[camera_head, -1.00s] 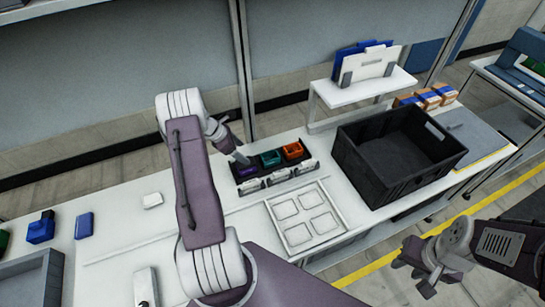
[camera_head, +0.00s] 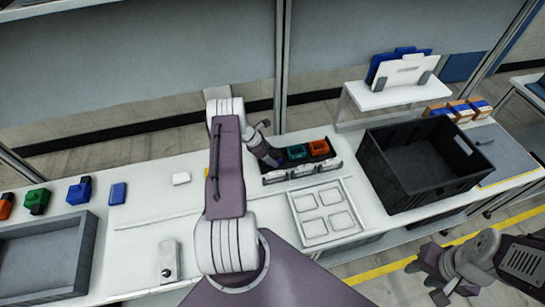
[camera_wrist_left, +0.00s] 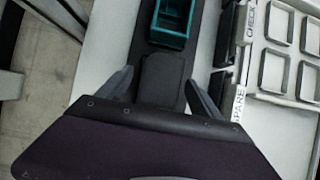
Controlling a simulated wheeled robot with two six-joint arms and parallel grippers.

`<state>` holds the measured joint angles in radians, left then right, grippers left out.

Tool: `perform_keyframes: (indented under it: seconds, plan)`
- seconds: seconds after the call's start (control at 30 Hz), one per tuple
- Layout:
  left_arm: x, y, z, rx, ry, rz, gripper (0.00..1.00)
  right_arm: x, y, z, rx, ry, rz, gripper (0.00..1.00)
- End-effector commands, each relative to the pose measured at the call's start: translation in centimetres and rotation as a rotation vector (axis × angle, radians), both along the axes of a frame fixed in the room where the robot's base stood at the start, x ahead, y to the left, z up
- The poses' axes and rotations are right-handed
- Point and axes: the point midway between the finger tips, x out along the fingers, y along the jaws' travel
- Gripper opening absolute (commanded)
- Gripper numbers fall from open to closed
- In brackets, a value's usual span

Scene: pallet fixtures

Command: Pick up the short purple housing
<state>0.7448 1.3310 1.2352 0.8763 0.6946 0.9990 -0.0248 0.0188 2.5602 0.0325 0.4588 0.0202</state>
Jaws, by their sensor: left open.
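My left gripper (camera_head: 272,160) is low over the rack's left end, beside the teal housing, and hides most of that place. A small dark purple edge (camera_head: 282,156) shows beside it; the short purple housing is otherwise hidden. In the left wrist view my left gripper (camera_wrist_left: 162,90) is open, its fingers either side of a dark block, and the teal housing (camera_wrist_left: 173,20) is just ahead. My right gripper (camera_head: 427,282) is at the lower right, fingers apart and empty.
A white tray (camera_head: 304,237) with square recesses lies in front of the rack. A large black crate (camera_head: 405,192) stands to the right. A small white block (camera_head: 181,178), a blue block (camera_head: 118,193) and a grey bin (camera_head: 85,258) are to the left.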

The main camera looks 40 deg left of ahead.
Motion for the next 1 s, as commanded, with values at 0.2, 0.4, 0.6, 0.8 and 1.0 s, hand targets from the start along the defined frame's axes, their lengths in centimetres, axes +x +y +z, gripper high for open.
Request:
perform_keyframes:
  seconds: [0.2, 0.4, 0.6, 0.8, 1.0]
  plan:
    - [0.0, 0.0, -0.1, 0.001, -0.001, 0.000, 0.69, 0.0, 0.0, -0.1, 0.000, 0.000, 0.000, 0.36]
    - [0.0, 0.0, 0.0, 0.001, -0.001, 0.000, 0.13, 0.0, 0.0, -0.1, 0.000, 0.000, 0.000, 0.36]
    - [0.0, 0.0, 0.0, 0.000, -0.001, 0.000, 0.06, 0.0, 0.0, 0.0, 0.000, 0.000, 0.000, 0.36]
    - [0.1, 0.1, 0.7, 0.001, -0.002, 0.001, 0.06, 0.0, 0.0, -0.4, 0.000, 0.000, 0.000, 0.36]
    - [0.1, 0.1, 2.7, 0.002, -0.003, 0.000, 0.06, 0.0, 0.0, -1.1, 0.000, 0.000, 0.000, 0.36]
